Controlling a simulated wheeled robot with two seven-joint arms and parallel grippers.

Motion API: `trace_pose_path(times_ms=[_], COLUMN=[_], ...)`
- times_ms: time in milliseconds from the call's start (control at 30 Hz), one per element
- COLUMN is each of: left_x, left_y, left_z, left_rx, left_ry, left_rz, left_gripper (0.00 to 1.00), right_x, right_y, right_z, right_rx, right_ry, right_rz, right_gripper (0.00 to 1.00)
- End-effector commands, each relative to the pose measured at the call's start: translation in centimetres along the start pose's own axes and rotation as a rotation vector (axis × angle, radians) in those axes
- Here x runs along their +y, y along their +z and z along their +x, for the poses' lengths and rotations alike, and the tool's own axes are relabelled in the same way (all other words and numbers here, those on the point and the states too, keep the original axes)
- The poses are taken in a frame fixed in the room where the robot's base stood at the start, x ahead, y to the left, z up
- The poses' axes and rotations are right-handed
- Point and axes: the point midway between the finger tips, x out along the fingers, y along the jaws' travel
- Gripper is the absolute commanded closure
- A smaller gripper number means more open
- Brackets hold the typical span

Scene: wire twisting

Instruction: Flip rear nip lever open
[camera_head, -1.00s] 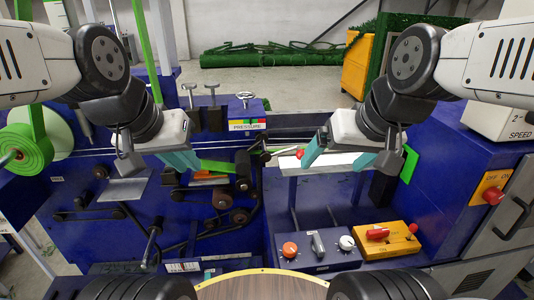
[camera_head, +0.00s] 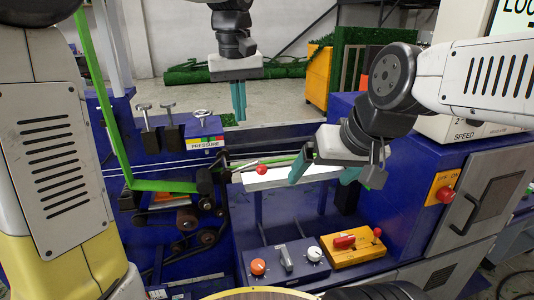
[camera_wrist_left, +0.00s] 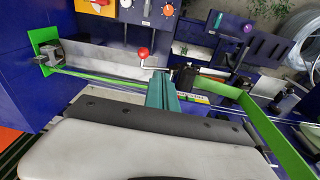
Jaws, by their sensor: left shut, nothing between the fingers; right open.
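A lever with a red ball knob (camera_head: 261,170) sits by the pale plate at the middle of the machine. The knob also shows in the left wrist view (camera_wrist_left: 143,53), on a thin metal rod. My right gripper (camera_head: 322,180) is open and empty, to the right of the knob above the pale plate. Which lever is the rear nip lever is not labelled.
A green strip (camera_head: 162,186) runs through rollers left of the knob. A control box (camera_head: 286,262) and a yellow switch box (camera_head: 355,247) lie in front. A blue cabinet (camera_head: 400,150) stands right.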

Motion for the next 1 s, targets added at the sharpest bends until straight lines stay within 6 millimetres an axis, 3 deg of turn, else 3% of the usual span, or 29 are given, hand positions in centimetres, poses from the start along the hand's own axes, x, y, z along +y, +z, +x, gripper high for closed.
trace_pose_path(times_ms=[100,300,767,1000], left_x=[2.3,4.2,4.4,4.2], left_y=[-1.0,-1.8,-1.9,-1.7], left_z=[0.6,1.0,1.2,3.9], left_rx=[-0.026,-0.045,-0.049,-0.051], left_ry=[-0.035,-0.069,-0.075,-0.077], left_rz=[-0.020,-0.048,-0.053,-0.053], left_gripper=[1.00,1.00,1.00,1.00], right_x=[0.0,0.0,0.0,0.0], right_y=[0.0,0.0,0.0,0.0], right_z=[0.0,0.0,0.0,0.0], right_rx=[0.000,0.000,0.000,0.000], right_ry=[0.000,0.000,0.000,0.000], right_rz=[0.000,0.000,0.000,0.000], right_gripper=[0.09,0.09,0.09,0.09])
